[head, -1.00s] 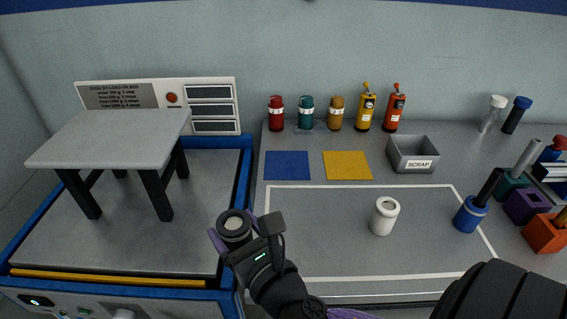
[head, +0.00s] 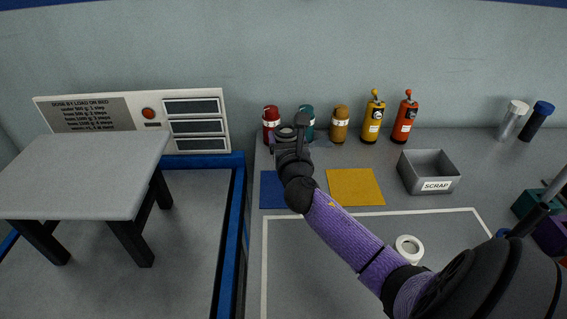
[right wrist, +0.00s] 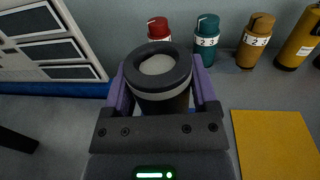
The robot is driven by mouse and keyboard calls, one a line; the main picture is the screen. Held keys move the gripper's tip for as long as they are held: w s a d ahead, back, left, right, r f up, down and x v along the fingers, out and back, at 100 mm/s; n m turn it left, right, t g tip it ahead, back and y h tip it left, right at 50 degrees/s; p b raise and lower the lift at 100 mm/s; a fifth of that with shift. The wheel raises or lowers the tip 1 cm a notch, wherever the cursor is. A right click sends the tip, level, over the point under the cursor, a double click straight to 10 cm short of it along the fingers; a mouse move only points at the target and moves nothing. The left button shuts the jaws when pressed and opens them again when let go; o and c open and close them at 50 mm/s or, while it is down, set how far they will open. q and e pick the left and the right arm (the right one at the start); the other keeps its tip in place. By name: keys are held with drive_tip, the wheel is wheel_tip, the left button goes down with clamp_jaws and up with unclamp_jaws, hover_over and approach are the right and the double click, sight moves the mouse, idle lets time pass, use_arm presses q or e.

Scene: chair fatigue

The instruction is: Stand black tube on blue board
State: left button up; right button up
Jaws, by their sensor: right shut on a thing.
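The black tube (right wrist: 158,88) is upright between the purple fingers of my right gripper (right wrist: 160,100) in the right wrist view, its round black rim and pale inside facing the camera. In the head view the tube (head: 286,133) is small and partly hidden by my right gripper (head: 292,146). The blue board (head: 271,190) lies flat on the bench just below and in front of the gripper, partly covered by my wrist. I cannot tell whether the tube's foot touches anything. My left gripper is out of view.
A yellow board (head: 354,187) lies right of the blue one. Red (head: 271,125), teal (head: 308,117) and amber (head: 340,124) bottles stand close behind. A grey scrap bin (head: 428,172) is further right, and a white tube (head: 409,248) stands in front. A grey stool-like table (head: 85,175) is at the left.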

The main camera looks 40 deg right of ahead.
wheel_tip(320, 180, down, 10)
drive_tip(key=b, duration=0.6)
drive_tip(key=shift+s+a+b, duration=0.1)
drive_tip(key=shift+b, duration=0.3)
drive_tip(key=shift+r, duration=0.25)
drive_tip(key=shift+f, duration=0.15)
drive_tip(key=o, duration=1.1)
drive_tip(key=shift+o, duration=0.4)
drive_tip(key=shift+a+r+p, duration=0.1)
drive_tip(key=shift+r+p, duration=0.15)
drive_tip(key=shift+p, duration=0.1)
drive_tip(key=p+v, duration=0.2)
drive_tip(key=v, duration=0.9)
drive_tip(key=shift+s+a+f, duration=0.1)
drive_tip(key=shift+s, duration=0.35)
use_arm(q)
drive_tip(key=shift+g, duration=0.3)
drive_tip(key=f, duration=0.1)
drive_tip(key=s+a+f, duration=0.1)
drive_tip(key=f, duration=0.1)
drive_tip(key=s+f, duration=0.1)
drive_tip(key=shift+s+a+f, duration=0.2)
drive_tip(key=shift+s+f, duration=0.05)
